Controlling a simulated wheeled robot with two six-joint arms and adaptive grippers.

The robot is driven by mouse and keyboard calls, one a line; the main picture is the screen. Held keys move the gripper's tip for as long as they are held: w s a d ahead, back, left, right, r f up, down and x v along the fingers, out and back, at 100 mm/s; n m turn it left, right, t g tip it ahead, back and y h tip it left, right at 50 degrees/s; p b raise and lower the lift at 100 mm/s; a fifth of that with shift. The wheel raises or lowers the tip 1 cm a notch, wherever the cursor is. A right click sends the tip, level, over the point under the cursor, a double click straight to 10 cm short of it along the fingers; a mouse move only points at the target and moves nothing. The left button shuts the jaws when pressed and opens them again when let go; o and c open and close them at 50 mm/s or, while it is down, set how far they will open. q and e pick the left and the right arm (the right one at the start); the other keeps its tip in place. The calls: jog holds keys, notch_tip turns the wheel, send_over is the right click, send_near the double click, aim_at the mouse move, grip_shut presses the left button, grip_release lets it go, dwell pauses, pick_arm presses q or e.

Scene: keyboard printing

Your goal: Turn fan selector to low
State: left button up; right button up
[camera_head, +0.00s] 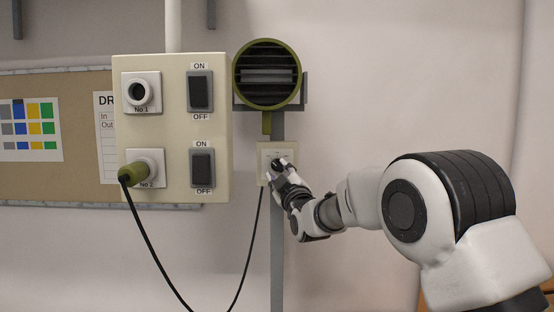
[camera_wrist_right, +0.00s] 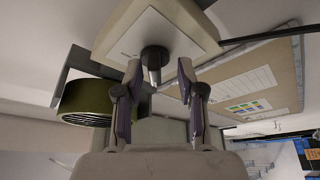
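The fan selector is a small dark knob (camera_wrist_right: 154,58) on a cream square plate (camera_head: 265,152) below the green round fan (camera_head: 267,74). My right gripper (camera_head: 277,170) is at the plate, in front of the knob. In the right wrist view my right gripper (camera_wrist_right: 160,75) is open, with one finger on each side of the knob's pointer and a gap visible, widest on the right. In the head view the fingers partly cover the knob, and its setting cannot be read. My left gripper is not in view.
A cream switch panel (camera_head: 172,92) is left of the fan, with two dark rocker switches and two sockets. A board (camera_head: 70,168) is behind. The wall at right is clear.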

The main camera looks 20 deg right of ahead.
jog(key=shift+w+r, duration=0.4)
jog(key=shift+w, duration=0.15)
jog(key=shift+s+r+p, duration=0.15)
jog(key=shift+s+p, duration=0.05)
jog(key=shift+p, duration=0.1)
jog(key=shift+s+d+r, duration=0.1)
jog(key=shift+s, duration=0.2)
jog(key=shift+w, duration=0.2)
jog(key=shift+c, duration=1.3)
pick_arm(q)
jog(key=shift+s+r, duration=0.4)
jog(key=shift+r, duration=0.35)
pick_arm(e)
grip_shut()
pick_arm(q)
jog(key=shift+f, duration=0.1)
